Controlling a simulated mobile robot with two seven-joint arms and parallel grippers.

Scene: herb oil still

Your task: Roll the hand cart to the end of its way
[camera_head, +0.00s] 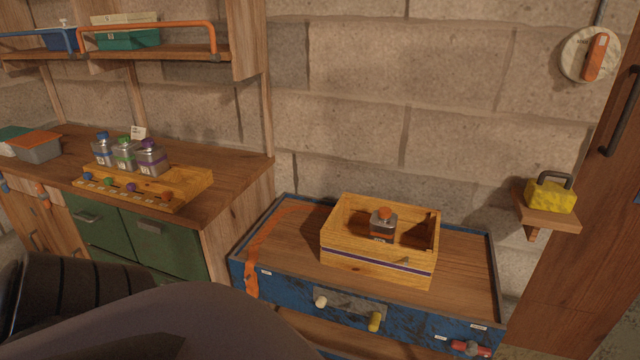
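A low blue-framed unit with a wooden top (465,275) stands at the lower right, against the block wall; it may be the hand cart, but its wheels and any push handle are out of view. A yellow wooden box (375,262) with a purple stripe sits on its top and holds a metal bottle with an orange cap (383,224). White (320,302), yellow (375,321) and red (470,348) knobs are on its front. Dark rounded parts of my own body cover the lower left. Neither of my grippers is in view.
A wooden bench (240,170) at left carries several capped bottles, a wooden rack (195,187) and a grey box (38,148). A shelf (180,52) hangs above. At right are a small wall shelf (560,222) with a yellow weight (549,196), an orange-handled dial (591,55) and a wooden door (590,240).

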